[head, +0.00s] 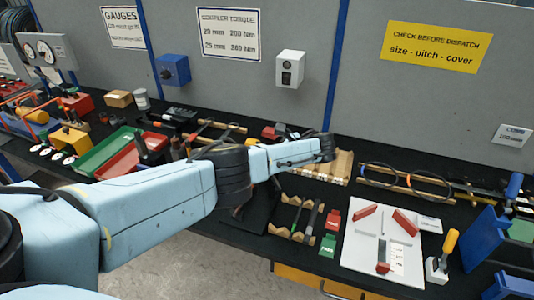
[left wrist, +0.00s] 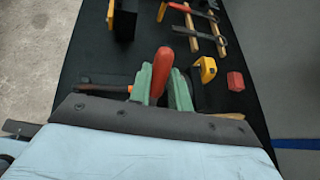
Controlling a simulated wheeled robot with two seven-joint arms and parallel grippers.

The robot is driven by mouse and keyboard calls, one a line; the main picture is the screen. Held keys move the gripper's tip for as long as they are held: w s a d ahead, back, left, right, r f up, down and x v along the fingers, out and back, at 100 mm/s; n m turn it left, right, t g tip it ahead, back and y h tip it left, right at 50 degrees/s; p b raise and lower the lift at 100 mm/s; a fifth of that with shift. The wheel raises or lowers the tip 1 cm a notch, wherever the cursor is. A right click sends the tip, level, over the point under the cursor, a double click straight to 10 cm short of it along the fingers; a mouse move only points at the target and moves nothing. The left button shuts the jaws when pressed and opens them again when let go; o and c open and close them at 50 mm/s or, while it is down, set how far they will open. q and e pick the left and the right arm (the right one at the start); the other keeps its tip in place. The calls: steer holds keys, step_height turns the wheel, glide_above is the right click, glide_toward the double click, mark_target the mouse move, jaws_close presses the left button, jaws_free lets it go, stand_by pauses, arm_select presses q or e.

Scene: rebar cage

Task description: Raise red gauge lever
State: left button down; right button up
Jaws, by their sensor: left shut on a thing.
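A red lever handle (left wrist: 163,72) shows in the left wrist view, directly ahead of my wrist. It lies between two green upright pieces (left wrist: 181,92); I cannot tell whether these are finger pads or part of a fixture. My left gripper (head: 308,152) is shut on the red handle. Its fingers are largely hidden behind the dark edge of my wrist. In the head view my left arm reaches to the right across the bench, and the arm covers the handle. My right gripper is in neither view.
A white board with red pieces (head: 362,245) and a clamp with a yellow handle (head: 448,243) lie on the right. Wooden racks (head: 405,183) stand behind. Green and red trays (head: 108,150) are on the left. A yellow piece (left wrist: 206,68) and red block (left wrist: 236,81) lie near the handle.

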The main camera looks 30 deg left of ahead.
arm_select(q)
steer(key=shift+s+a, duration=0.1)
steer(key=shift+a, duration=0.1)
steer(key=c, duration=1.3)
jaws_free()
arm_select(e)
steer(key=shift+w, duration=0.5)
arm_select(q)
steer(key=shift+d, duration=0.2)
steer(key=shift+d+r, duration=0.2)
steer(key=shift+d, duration=0.1)
steer(key=v, duration=1.2)
steer(key=shift+d+b, duration=0.15)
steer(key=shift+b, duration=0.2)
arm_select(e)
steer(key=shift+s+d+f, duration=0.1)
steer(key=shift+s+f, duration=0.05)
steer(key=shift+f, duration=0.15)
